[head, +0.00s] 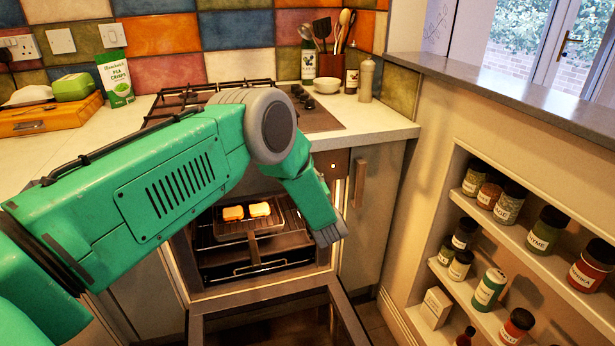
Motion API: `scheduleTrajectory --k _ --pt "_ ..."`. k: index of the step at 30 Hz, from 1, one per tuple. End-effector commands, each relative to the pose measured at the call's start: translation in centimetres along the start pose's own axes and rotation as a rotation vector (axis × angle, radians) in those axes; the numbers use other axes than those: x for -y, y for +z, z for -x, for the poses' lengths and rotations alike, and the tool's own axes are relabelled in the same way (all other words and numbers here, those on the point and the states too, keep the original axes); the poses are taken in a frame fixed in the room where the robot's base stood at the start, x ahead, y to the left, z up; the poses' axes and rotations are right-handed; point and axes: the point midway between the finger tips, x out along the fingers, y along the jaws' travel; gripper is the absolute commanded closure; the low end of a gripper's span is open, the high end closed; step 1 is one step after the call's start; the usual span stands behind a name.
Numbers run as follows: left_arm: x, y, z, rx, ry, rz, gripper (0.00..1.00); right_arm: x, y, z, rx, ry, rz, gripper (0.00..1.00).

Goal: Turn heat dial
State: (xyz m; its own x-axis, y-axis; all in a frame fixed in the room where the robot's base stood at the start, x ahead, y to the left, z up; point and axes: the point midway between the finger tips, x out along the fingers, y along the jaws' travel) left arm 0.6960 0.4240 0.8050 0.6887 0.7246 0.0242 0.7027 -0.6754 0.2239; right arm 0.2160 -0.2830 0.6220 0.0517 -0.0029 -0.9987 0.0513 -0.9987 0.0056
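The oven (262,290) stands below the hob with its door (280,315) hanging open. Part of its brown control panel (340,158) shows at the right, with a small dark spot that may be a heat dial. My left arm covers the rest of the panel. My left arm comes in from the left, bends in front of the hob and slopes down. Its grey lower end, at my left gripper (328,235), is near the oven's right edge, below the panel; the fingers cannot be made out. My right gripper is out of view.
Two toast-like pieces (246,211) lie on a tray on the lit oven's rack. The hob (322,115) and worktop (385,128) are above. A cupboard handle (360,182) sticks out at the right. Spice shelves (515,225) line the right wall.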

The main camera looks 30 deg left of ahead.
Motion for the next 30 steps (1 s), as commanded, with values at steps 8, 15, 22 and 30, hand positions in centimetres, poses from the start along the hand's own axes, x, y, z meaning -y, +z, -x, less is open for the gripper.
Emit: scheduleTrajectory --k 8,15,22,30 --pt "-0.28 -0.43 -0.19 0.008 0.007 -0.258 0.98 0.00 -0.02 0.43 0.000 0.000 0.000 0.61" --pt "-0.36 -0.47 -0.18 0.020 0.010 -0.484 0.98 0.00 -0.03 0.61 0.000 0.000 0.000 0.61" --pt "-0.43 -0.52 -0.19 0.032 0.012 -0.702 0.98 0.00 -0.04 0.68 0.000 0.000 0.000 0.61" --pt "-0.51 -0.55 -0.19 0.044 0.014 -0.957 0.98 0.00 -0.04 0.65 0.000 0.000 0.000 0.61"
